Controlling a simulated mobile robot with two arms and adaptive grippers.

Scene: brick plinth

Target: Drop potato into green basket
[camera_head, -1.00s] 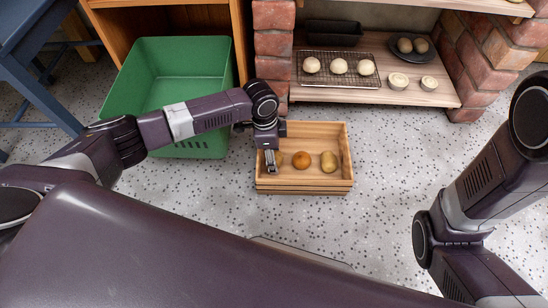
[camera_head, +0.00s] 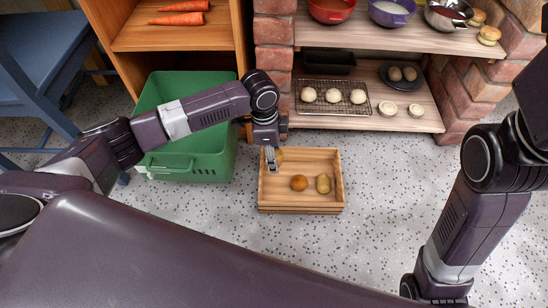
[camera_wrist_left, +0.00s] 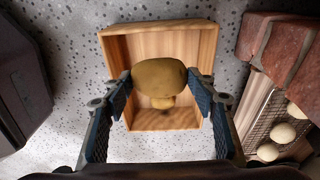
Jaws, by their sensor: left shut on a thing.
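My left gripper (camera_head: 271,160) is shut on a yellow-brown potato (camera_wrist_left: 160,80), held between its two fingers over the wooden crate (camera_wrist_left: 206,45). In the head view the held potato (camera_head: 279,156) is partly hidden behind the fingers, at the back left of the crate (camera_head: 302,209). The green basket (camera_head: 203,165) stands on the floor to the left of the crate, partly hidden behind my left arm. No contents show in the visible part of it. My right gripper is out of view; only my right arm shows.
Brick pillars and a shelf with a rack of dough balls (camera_head: 333,96) stand behind. A wooden cabinet (camera_head: 160,40) stands behind the basket, a blue chair (camera_head: 40,70) at left.

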